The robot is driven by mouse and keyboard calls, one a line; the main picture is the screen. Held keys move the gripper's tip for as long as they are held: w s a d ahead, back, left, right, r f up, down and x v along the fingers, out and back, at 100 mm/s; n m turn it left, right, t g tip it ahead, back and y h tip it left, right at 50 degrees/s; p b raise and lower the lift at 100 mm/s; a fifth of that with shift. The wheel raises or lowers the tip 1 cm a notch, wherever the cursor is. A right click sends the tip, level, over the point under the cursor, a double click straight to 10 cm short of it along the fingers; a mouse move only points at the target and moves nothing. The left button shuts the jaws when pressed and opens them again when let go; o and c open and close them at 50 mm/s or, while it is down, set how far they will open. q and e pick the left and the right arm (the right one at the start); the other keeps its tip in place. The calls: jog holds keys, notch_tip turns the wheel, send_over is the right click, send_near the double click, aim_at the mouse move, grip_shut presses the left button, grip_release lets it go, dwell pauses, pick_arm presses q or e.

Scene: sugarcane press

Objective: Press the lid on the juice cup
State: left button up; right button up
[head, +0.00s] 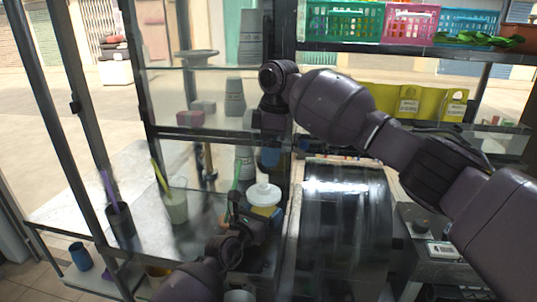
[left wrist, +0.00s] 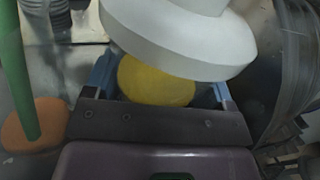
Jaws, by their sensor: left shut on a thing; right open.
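The juice cup (head: 264,211) shows yellow below a wide white lid (head: 264,193) in the head view. My left gripper (head: 246,208) is shut on the cup from the left. In the left wrist view, the yellow cup (left wrist: 156,82) is between the blue fingers, and the lid (left wrist: 180,38) sits over it, looking tilted from this angle. I cannot tell whether the lid is fully seated. My right gripper (head: 284,155) is open and points down a little above and behind the lid, apart from it. Its fingertips are partly lost against the dark background.
A cup with a yellow straw (head: 176,205) and a dark cup with a purple straw (head: 120,219) stand on the metal counter (head: 85,205). A shiny metal machine (head: 343,230) is just right of the lid. Glass shelves rise behind.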

pick_arm(q)
jog(key=o, duration=1.2)
jog(key=shift+s+a, duration=0.1)
jog(key=v, duration=1)
jog(key=shift+s+a+p, duration=0.15)
jog(key=shift+s+p, duration=0.1)
jog(key=shift+p, duration=0.15)
